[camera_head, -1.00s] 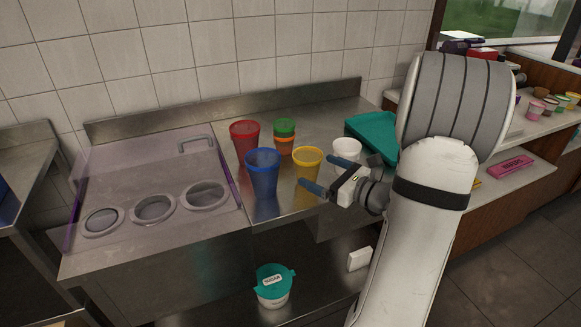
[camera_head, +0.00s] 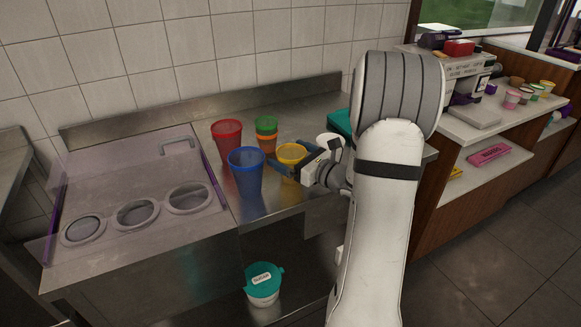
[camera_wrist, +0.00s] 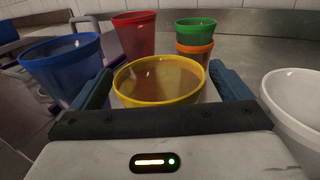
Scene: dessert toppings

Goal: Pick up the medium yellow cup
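The yellow cup (camera_head: 291,152) stands upright on the steel counter, partly hidden by my gripper in the head view. In the wrist view the yellow cup (camera_wrist: 160,80) is between the two blue fingers, with its rim near the palm. My gripper (camera_head: 281,164) is open around the cup, one finger on each side. In the wrist view my gripper (camera_wrist: 165,92) shows a small gap beside the cup on the left; contact on the right is unclear.
A blue cup (camera_head: 246,172) stands close left of my gripper. A red cup (camera_head: 227,140) and stacked green (camera_head: 266,124) and orange (camera_head: 267,142) cups stand behind. A white cup (camera_wrist: 295,100) is close on the right. A lidded teal-and-white tub (camera_head: 263,288) sits on the shelf below.

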